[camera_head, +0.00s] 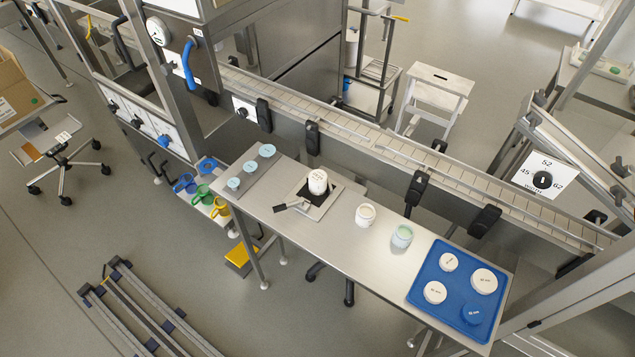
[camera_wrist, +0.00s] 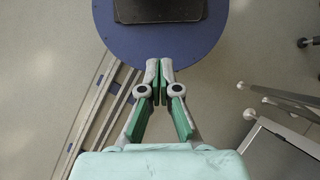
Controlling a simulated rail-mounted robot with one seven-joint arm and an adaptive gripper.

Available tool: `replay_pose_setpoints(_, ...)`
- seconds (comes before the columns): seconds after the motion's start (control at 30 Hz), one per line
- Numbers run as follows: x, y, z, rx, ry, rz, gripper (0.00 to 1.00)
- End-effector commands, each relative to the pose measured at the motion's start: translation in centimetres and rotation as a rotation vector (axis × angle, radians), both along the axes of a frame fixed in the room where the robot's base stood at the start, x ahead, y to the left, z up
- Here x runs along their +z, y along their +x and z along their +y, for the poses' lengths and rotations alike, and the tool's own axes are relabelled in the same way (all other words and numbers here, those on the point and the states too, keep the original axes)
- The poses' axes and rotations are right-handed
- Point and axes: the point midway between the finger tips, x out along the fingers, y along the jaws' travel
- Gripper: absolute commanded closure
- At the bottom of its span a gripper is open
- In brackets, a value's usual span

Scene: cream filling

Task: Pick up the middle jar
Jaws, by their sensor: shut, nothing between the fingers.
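Three jars stand in a row on the steel table (camera_head: 290,213) in the head view. The middle jar (camera_head: 365,215) is white with a cream-coloured top and stands upright on bare steel. To its left, a white jar (camera_head: 318,181) stands on a scale with a black plate (camera_head: 328,205). To its right is a jar with pale green contents (camera_head: 402,236). My gripper (camera_wrist: 159,68) shows only in the wrist view, fingertips together and empty, above the floor. No jar is in the wrist view, so the gripper is away from them.
A blue tray (camera_head: 427,263) with white lids (camera_head: 484,281) and a blue lid (camera_head: 471,314) fills the table's right end. Small pale blue dishes (camera_head: 250,166) sit at the left end. A conveyor (camera_head: 400,150) with black brackets (camera_head: 416,188) runs along the far side.

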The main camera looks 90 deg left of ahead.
Motion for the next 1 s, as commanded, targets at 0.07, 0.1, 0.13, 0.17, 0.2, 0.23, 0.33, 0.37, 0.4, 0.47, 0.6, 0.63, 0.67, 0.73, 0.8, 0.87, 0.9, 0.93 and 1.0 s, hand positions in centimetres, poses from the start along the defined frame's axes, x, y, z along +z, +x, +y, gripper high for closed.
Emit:
replay_pose_setpoints(0.07,0.0,0.0,0.0,0.0,0.0,0.0,1.0)
replay_pose_setpoints(0.1,0.0,0.0,0.0,0.0,0.0,0.0,1.0)
replay_pose_setpoints(0.13,0.0,0.0,0.0,0.0,0.0,0.0,1.0)
replay_pose_setpoints(0.17,0.0,0.0,0.0,0.0,0.0,0.0,1.0)
replay_pose_setpoints(0.2,0.0,0.0,0.0,0.0,0.0,0.0,1.0)
replay_pose_setpoints(0.23,0.0,0.0,0.0,0.0,0.0,0.0,1.0)
replay_pose_setpoints(0.33,0.0,0.0,0.0,0.0,0.0,0.0,1.0)
replay_pose_setpoints(0.37,0.0,0.0,0.0,0.0,0.0,0.0,1.0)
replay_pose_setpoints(0.4,0.0,0.0,0.0,0.0,0.0,0.0,1.0)
replay_pose_setpoints(0.47,0.0,0.0,0.0,0.0,0.0,0.0,1.0)
replay_pose_setpoints(0.6,0.0,0.0,0.0,0.0,0.0,0.0,0.5)
replay_pose_setpoints(0.63,0.0,0.0,0.0,0.0,0.0,0.0,0.4)
replay_pose_setpoints(0.67,0.0,0.0,0.0,0.0,0.0,0.0,0.29)
replay_pose_setpoints(0.73,0.0,0.0,0.0,0.0,0.0,0.0,0.17)
replay_pose_setpoints(0.8,0.0,0.0,0.0,0.0,0.0,0.0,0.17)
replay_pose_setpoints(0.87,0.0,0.0,0.0,0.0,0.0,0.0,0.17)
replay_pose_setpoints(0.9,0.0,0.0,0.0,0.0,0.0,0.0,0.17)
replay_pose_setpoints(0.93,0.0,0.0,0.0,0.0,0.0,0.0,0.17)
replay_pose_setpoints(1.0,0.0,0.0,0.0,0.0,0.0,0.0,0.17)
